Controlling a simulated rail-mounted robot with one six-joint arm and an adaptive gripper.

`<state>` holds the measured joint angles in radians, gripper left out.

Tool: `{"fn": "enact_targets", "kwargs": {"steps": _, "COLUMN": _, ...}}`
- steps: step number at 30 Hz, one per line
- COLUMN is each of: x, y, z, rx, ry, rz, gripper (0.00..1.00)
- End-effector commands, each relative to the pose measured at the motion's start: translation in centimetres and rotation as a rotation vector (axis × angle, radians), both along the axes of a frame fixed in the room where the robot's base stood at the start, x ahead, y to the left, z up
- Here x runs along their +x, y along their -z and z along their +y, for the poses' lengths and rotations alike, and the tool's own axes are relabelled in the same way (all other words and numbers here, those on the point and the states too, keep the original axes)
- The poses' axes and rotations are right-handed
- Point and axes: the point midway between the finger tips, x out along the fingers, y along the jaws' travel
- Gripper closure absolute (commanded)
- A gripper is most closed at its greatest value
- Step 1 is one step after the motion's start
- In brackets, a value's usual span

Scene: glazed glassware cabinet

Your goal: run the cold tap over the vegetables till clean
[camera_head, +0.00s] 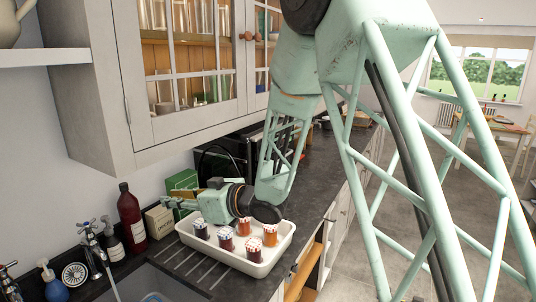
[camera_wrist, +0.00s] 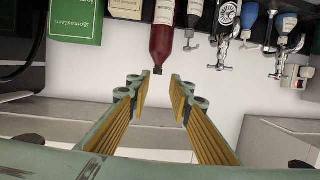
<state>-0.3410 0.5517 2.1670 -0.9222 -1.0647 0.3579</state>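Two metal taps show at the lower left of the head view: one tap (camera_head: 88,236) behind the sink and another tap (camera_head: 9,278) at the corner. In the wrist view they are at the upper right, one tap (camera_wrist: 221,55) and another (camera_wrist: 288,42). I cannot tell which is cold. A pale streak below the nearer spout may be running water. The sink (camera_head: 172,285) is cut off by the frame; a bluish shape in it is unclear, and no vegetables can be made out. My gripper (camera_head: 168,201) is open and empty, left of the jar tray; its fingers (camera_wrist: 160,82) stand apart.
A white tray (camera_head: 262,268) with several jars stands on the dark counter under my wrist. A red bottle (camera_head: 131,212), a dispenser (camera_head: 112,240), a blue soap bottle (camera_head: 54,284) and a green box (camera_head: 182,184) line the wall. The glazed cabinet (camera_head: 120,100) hangs above.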

Motion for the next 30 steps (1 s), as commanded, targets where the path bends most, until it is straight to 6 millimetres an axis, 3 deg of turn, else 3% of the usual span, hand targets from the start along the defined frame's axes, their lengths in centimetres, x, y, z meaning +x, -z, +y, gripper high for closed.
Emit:
{"fn": "enact_targets", "kwargs": {"steps": 15, "x": 3.4, "y": -4.8, "z": -10.9, "rx": -0.181, "ry": 0.267, "rz": -0.018, "gripper": 0.81}}
{"fn": "enact_targets", "kwargs": {"steps": 30, "x": 2.4, "y": -8.7, "z": -22.8, "rx": -0.326, "ry": 0.512, "rz": 0.03, "gripper": 0.81}}
